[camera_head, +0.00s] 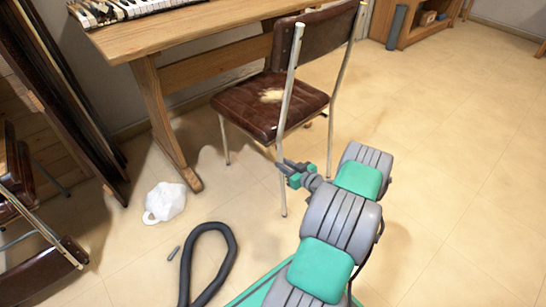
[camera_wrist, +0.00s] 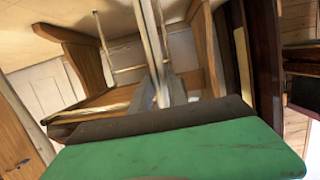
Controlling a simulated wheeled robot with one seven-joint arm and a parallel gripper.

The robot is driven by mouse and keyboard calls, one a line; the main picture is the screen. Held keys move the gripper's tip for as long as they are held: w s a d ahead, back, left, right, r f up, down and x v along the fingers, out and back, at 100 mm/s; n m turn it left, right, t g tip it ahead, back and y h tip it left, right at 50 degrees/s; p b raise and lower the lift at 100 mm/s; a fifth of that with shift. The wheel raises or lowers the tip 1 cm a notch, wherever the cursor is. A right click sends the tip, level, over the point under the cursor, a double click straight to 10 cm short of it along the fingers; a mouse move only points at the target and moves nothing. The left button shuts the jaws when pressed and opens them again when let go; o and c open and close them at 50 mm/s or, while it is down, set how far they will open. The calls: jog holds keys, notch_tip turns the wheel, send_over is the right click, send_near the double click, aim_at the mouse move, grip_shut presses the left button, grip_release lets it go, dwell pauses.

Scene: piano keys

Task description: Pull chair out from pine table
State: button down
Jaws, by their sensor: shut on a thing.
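A chair (camera_head: 268,103) with a worn dark brown leather seat, brown backrest and pale metal legs stands upright at the pine table (camera_head: 160,35). Its seat is beside the table's right part, with the backrest toward me. My gripper (camera_head: 284,168) is shut on the chair's near metal leg, below seat height. In the wrist view my gripper (camera_wrist: 163,95) closes around a pale metal bar, the chair leg (camera_wrist: 150,40), which runs up between the fingers. The rest of the chair is hard to make out in the wrist view.
Piano keys (camera_head: 130,8) lie on the table. A white bag (camera_head: 165,202) and a black hose loop (camera_head: 232,250) lie on the floor at left. The floor at right is clear, up to a wooden shelf (camera_head: 412,25) at the back.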

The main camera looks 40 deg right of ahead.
jog(key=f+v, duration=0.1)
jog(key=v, duration=0.6)
jog(key=s+f+v, duration=0.1)
jog(key=f+v, duration=0.1)
jog(key=v, duration=0.6)
jog(key=shift+f, duration=0.3)
dwell(0.6)
jog(key=c, duration=2.1)
grip_release()
jog(key=shift+c, duration=0.2)
jog(key=o, duration=1.1)
jog(key=shift+o, duration=0.2)
jog(key=shift+s, duration=0.1)
jog(key=f+v, duration=0.2)
jog(key=v, duration=0.7)
jog(key=shift+s, duration=0.55)
jog(key=shift+f, duration=0.1)
